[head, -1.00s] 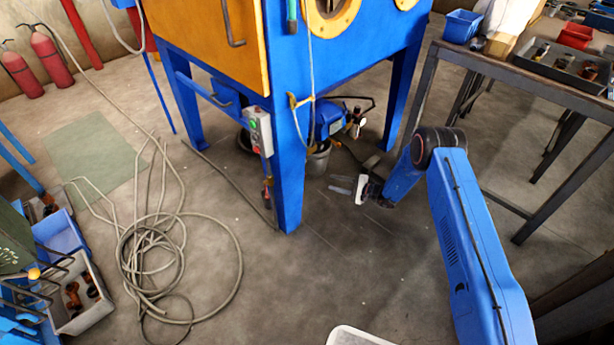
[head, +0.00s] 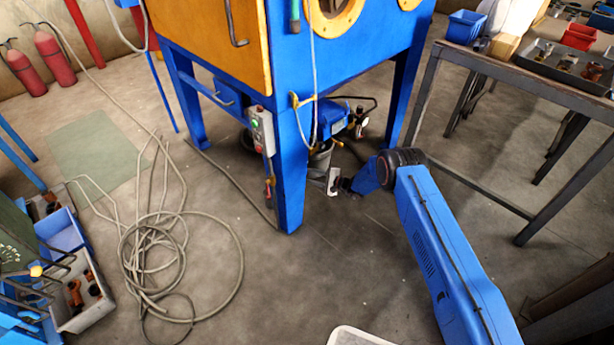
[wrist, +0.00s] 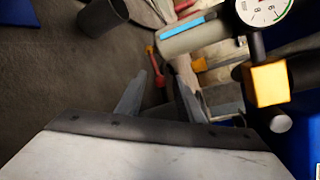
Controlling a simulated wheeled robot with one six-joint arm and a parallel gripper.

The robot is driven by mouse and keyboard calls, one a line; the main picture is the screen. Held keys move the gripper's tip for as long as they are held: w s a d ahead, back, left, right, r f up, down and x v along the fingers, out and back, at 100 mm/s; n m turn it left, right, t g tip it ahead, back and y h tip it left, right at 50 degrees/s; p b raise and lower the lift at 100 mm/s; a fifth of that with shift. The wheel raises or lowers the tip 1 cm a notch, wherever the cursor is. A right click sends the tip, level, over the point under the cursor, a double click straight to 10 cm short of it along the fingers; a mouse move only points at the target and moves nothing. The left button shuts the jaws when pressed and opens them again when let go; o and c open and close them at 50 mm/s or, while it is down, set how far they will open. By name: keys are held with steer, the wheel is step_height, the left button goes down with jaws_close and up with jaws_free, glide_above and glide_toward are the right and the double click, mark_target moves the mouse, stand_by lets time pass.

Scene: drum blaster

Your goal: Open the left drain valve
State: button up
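The blue blaster cabinet (head: 290,100) stands over a low blue unit with gauges and fittings (head: 340,120). In the wrist view, a white-faced gauge (wrist: 262,8) and an orange-yellow block (wrist: 267,84) are close at the upper right. I cannot tell which is the left drain valve. My gripper (wrist: 160,82) has its fingers apart, with nothing seen held. In the head view my gripper (head: 331,180) is low beside the cabinet's front leg, its fingers largely hidden.
A dark bucket (wrist: 103,18) stands at the upper left of the wrist view; a bucket (head: 320,158) also shows under the unit. The front leg (head: 289,190) is left of my gripper. A table (head: 510,80) stands right. A coiled hose (head: 155,255) lies left.

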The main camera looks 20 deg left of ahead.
steer(key=shift+x, duration=1.05)
jaws_close()
